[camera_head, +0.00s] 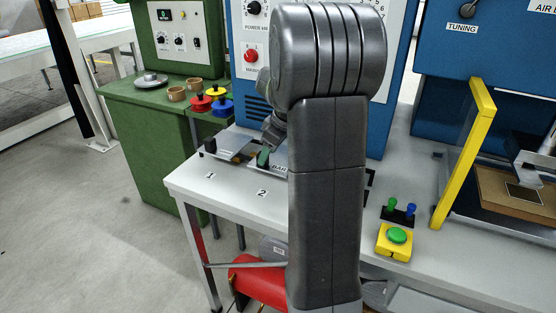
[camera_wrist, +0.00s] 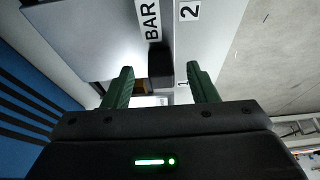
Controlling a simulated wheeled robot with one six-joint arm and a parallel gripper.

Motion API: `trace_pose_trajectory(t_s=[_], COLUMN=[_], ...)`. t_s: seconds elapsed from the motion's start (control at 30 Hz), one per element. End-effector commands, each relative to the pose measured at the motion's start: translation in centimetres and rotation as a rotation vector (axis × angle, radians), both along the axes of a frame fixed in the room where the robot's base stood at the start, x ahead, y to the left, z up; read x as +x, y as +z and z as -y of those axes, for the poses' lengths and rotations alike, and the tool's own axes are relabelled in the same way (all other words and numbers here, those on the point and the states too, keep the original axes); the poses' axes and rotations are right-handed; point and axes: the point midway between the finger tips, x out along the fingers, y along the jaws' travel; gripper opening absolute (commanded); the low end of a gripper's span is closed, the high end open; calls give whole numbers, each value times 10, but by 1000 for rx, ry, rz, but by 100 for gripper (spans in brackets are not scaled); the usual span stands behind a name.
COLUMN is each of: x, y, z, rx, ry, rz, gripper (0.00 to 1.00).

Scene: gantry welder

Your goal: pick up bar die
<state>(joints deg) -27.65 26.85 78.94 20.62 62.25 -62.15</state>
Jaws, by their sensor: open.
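The bar die is a grey plate with a "BAR" label and a black handle block. In the wrist view its plate (camera_wrist: 95,38) fills the upper left and its black handle (camera_wrist: 160,64) lies between my green fingertips. In the head view only part of the bar die (camera_head: 281,160) shows at place 2, beside my arm, which hides the rest. My gripper (camera_wrist: 159,70) is open, with a finger on either side of the handle and gaps visible. In the head view one green fingertip of my gripper (camera_head: 263,157) shows over the die.
Another die (camera_head: 232,143) with a black handle lies at place 1, close to the left. The white table (camera_head: 235,192) is clear in front. A blue machine cabinet (camera_head: 258,105) stands behind. A yellow button box (camera_head: 394,242) and yellow frame (camera_head: 463,155) are to the right.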

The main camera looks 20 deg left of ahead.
Motion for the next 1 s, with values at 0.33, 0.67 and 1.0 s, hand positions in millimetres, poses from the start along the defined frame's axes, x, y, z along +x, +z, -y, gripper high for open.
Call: trace_pose_trajectory(t_s=[0.33, 0.67, 1.0], x=[1, 1, 1], y=[-22, -21, -21], z=[-8, -8, -8], rx=[0, 0, 0], ry=[0, 0, 0], rz=[1, 1, 1], gripper=[53, 6, 0])
